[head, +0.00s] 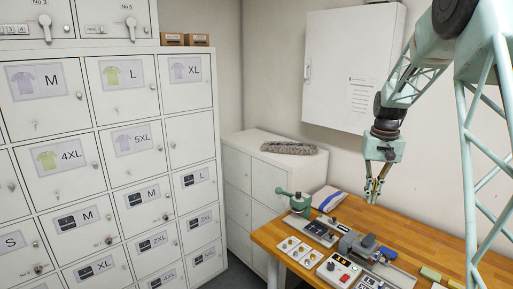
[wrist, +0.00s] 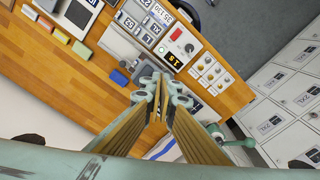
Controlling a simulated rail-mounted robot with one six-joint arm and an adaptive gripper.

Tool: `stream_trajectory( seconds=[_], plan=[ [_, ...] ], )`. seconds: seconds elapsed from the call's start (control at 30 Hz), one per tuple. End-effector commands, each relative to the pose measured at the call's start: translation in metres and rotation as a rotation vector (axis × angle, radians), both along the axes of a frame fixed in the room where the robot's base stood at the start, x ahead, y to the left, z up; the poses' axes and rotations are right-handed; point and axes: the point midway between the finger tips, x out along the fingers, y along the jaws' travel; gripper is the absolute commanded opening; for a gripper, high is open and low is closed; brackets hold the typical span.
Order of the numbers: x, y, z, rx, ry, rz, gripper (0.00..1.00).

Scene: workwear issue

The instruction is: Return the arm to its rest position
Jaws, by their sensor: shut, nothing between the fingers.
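My gripper (head: 374,192) hangs from my pale green arm above the wooden workbench (head: 402,250) in the head view, pointing down. Its fingers are closed together with nothing between them. In the wrist view my gripper (wrist: 158,84) shows its brown finger pads meeting over the bench, with the bench devices below. The gripper appears apart from everything on the bench.
White lockers (head: 135,135) with shirt and size labels fill the left. A low white cabinet (head: 240,178) stands in the corner, below a wall cabinet (head: 350,65). The bench holds a green hand press (head: 298,203), a control box (head: 338,272) and a folded cloth (head: 327,199).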

Motion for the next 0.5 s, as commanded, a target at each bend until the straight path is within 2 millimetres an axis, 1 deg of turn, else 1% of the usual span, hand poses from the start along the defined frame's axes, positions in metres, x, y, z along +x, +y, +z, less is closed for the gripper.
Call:
stream_trajectory(
  seconds=[0.2,0.5],
  plan=[
    [-0.027,0.022,0.024,-0.005,-0.019,0.018,0.00],
    [-0.068,0.049,0.052,-0.011,-0.044,0.040,0.00]
  ],
)
